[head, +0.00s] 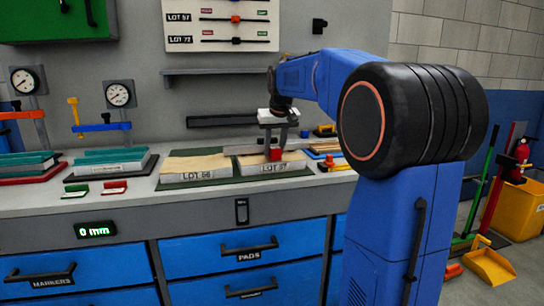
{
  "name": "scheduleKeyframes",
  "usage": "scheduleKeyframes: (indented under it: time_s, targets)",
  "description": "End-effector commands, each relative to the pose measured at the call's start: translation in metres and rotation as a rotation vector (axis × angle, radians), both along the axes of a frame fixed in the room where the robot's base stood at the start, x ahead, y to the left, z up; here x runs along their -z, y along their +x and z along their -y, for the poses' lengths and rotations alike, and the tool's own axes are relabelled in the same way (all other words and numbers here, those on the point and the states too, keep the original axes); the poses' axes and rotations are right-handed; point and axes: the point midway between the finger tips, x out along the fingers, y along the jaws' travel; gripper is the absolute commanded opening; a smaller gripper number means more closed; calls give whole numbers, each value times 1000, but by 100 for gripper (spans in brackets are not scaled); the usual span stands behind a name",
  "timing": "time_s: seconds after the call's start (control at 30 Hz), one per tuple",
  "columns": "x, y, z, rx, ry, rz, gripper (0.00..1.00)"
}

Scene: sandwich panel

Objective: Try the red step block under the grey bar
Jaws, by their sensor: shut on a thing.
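My gripper (272,147) points down over the panel marked LOT 37 (270,171), shut on a small red block (272,155), which I take for the red step block. The block is low over the panel's tan top, at its front part. A grey bar (238,149) lies across the back of that panel, behind the block and partly hidden by my gripper. I cannot tell whether block and bar touch, or whether the block rests on the panel.
A panel marked LOT 66 (196,167) lies to the left. A green card (76,190) and a red card (114,187) lie on the bench. Gauge stands (120,95) are further left. Small coloured items (333,162) lie right of the panels. A display (96,230) reads 0 mm.

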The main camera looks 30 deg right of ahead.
Motion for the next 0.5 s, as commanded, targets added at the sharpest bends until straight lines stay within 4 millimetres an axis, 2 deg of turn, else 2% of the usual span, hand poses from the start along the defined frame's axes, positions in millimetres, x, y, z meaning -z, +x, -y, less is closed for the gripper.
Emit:
scheduleKeyframes:
  time_s: [0.5]
  targets:
    - [-26,0,0,0,0,1,9]
